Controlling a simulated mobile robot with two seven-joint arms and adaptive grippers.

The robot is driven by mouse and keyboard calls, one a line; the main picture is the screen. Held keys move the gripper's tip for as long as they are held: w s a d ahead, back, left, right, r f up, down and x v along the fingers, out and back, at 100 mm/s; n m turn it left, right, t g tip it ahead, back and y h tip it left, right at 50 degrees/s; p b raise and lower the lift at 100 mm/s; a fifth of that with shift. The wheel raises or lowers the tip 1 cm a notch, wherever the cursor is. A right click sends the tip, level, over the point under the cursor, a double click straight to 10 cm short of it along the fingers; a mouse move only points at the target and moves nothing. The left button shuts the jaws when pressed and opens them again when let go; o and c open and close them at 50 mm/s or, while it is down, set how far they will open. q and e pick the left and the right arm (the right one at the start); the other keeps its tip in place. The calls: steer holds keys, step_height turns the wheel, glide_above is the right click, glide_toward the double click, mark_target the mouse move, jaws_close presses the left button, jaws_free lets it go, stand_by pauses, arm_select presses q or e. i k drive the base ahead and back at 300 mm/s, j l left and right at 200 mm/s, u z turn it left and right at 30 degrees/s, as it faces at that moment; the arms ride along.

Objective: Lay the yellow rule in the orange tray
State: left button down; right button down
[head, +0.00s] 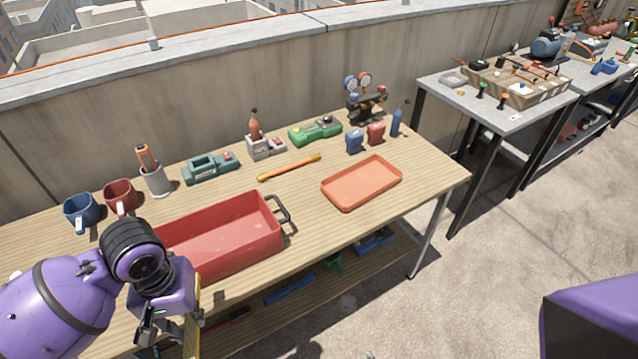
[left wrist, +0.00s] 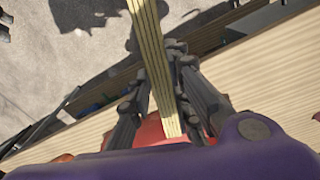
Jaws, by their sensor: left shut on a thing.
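The yellow rule is a long, flat, ribbed strip. It shows edge-on in the head view (head: 193,325) and lengthwise in the left wrist view (left wrist: 151,45). My left gripper (head: 172,332) is shut on it at the front left of the workbench. In the left wrist view the fingers (left wrist: 168,90) lie on both sides of the rule. The orange tray (head: 362,184) is shallow and empty and lies on the right part of the bench, well to the right of my left gripper. My right gripper is out of view.
A deep red box (head: 225,237) with a dark handle (head: 279,209) stands between my left gripper and the tray. A yellow and orange stick (head: 289,167) lies behind. Mugs, a pen cup (head: 156,180) and several small devices line the back.

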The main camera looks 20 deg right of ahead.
mark_target(362, 185)
steer(key=i+l+u, duration=0.15)
steer(key=l, duration=0.65)
steer(key=l+u, duration=0.1)
steer(key=l, duration=0.7)
steer(key=i+l, duration=0.15)
steer(key=l, duration=0.2)
steer(key=i+l+u, duration=0.15)
steer(key=l, duration=0.2)
steer(key=i+l, duration=0.1)
steer(key=l, duration=0.25)
steer(key=i+l+u, duration=0.15)
steer(key=l, duration=0.6)
steer(key=i+u, duration=0.05)
